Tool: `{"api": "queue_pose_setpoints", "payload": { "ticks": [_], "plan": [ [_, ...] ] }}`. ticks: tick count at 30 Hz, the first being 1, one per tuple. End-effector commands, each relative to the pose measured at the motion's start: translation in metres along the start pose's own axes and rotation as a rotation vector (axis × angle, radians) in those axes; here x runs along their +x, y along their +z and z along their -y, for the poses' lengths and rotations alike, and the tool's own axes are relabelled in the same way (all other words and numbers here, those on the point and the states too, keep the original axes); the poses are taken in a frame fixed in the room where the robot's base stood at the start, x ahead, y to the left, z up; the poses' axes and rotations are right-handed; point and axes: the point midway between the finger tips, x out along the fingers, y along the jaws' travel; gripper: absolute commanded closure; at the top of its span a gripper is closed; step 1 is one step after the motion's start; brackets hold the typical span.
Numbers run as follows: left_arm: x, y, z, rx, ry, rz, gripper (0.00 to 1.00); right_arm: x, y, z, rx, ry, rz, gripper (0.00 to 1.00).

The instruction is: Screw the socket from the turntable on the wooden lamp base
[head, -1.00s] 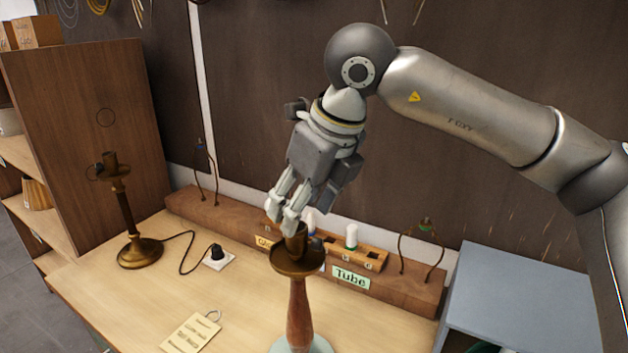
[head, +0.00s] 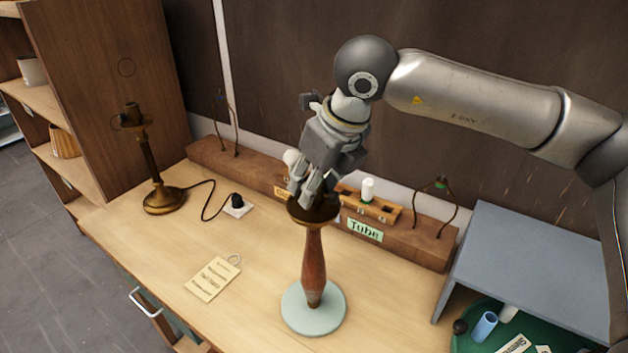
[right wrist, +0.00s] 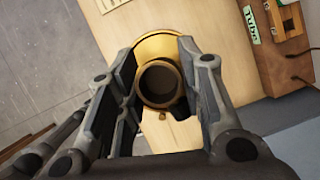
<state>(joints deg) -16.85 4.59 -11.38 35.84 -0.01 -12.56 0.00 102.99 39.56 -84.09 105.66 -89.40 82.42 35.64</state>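The wooden lamp base (head: 313,262) stands upright on a pale green round turntable (head: 330,323). A brass cup (head: 312,222) tops it and also shows in the right wrist view (right wrist: 160,43). A dark, round, hollow socket (right wrist: 160,83) is over the cup's middle; in the head view my fingers mostly hide it. My right gripper (head: 308,197) points down at the cup. In the right wrist view its fingers (right wrist: 160,75) are on both sides of the socket, very close to it. I cannot tell whether they touch it. My left gripper is not in view.
A brass lamp (head: 152,165) with a cord to a plug (head: 238,203) stands at the left. Behind are a rack with a white bulb (head: 367,189) and a "Tube" label (head: 364,230). A note (head: 213,278) lies on the table. A grey shelf (head: 525,250) and green tray (head: 470,343) are right.

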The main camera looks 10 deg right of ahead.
Motion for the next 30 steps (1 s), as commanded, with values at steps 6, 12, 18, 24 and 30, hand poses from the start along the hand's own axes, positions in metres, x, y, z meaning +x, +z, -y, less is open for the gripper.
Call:
{"api": "queue_pose_setpoints", "payload": {
  "ticks": [6,12,18,24,30],
  "plan": [
    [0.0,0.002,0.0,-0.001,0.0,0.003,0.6,0.0,0.0,0.0,0.0,0.0,0.0,0.72],
    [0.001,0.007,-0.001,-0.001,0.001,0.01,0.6,0.0,0.0,0.0,0.002,-0.001,0.0,0.91],
    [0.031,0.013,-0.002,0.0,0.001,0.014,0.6,0.007,-0.002,-0.001,0.138,-0.06,0.005,0.91],
    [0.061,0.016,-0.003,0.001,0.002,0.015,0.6,0.007,-0.002,-0.001,0.375,-0.157,0.004,0.91],
    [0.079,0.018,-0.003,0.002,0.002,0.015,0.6,0.004,-0.001,-0.001,0.593,-0.247,0.002,0.91]
  ]
}}
